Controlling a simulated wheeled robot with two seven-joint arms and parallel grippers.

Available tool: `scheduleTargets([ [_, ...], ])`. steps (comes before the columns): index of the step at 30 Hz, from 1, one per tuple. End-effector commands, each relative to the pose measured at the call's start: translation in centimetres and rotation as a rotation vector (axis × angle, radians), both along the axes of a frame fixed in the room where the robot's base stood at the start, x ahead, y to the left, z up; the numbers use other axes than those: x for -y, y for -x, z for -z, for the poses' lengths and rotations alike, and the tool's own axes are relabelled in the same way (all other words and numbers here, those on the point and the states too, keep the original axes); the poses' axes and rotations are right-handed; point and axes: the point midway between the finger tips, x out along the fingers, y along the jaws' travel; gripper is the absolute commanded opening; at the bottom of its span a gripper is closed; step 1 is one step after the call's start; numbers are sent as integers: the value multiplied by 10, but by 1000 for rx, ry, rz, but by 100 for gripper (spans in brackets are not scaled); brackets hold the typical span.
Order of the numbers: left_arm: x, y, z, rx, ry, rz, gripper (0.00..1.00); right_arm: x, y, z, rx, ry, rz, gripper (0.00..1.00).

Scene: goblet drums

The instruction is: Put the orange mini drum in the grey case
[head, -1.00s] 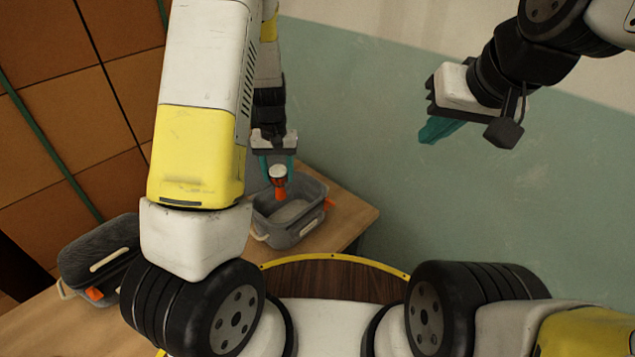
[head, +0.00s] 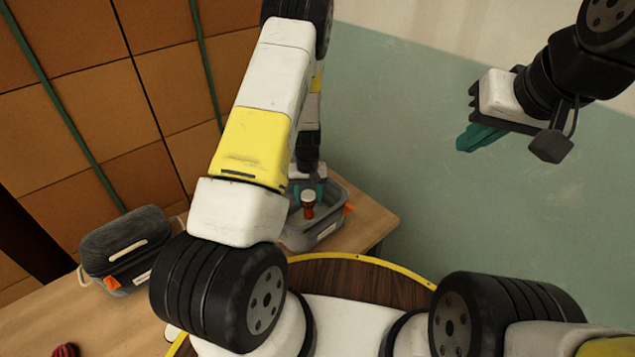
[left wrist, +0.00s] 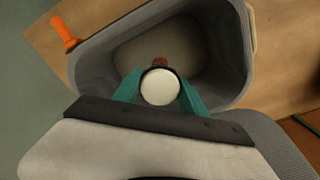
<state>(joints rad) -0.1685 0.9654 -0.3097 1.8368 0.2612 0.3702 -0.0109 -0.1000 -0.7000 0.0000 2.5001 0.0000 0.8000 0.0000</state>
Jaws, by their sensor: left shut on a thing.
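The orange mini drum (head: 308,210), with a white round top, is upright between the teal fingers of my left gripper (head: 307,191). In the left wrist view its white top (left wrist: 159,87) sits between the two fingers (left wrist: 158,92), which are shut on it. The drum is inside the opening of the grey case (head: 325,228), below its rim in the head view; whether its foot touches the case floor cannot be told. The case also shows in the left wrist view (left wrist: 232,75), open. My right gripper (head: 481,137) is in the air at the right, away from the case; its finger gap is unclear.
A dark red object (head: 66,350) shows at the bottom left. An orange latch (left wrist: 64,34) sticks out from the open case.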

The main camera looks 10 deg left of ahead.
Motion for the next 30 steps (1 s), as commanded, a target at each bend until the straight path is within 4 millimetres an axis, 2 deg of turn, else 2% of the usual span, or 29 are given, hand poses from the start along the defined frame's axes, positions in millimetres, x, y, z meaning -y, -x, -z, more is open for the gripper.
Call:
scheduleTargets([
  [6, 0, 1, 30, -3, 0, -1, 8, 0, 0, 0, 0, 0, 0, 0],
  [17, 0, 1, 35, -2, 0, 0, 8, 0, 0, 0, 0, 0, 0, 0],
  [18, 0, 1, 35, -1, 0, 0, 55, 0, 0, 0, 0, 0, 0, 0],
  [20, 0, 1, 35, -1, 0, 0, 67, 0, 0, 0, 0, 0, 0, 0],
  [21, 0, 1, 35, -2, 0, 0, 71, 0, 0, 0, 0, 0, 0, 0],
  [30, 0, 1, 34, -1, 0, 0, 71, 0, 0, 0, 0, 0, 0, 0],
])
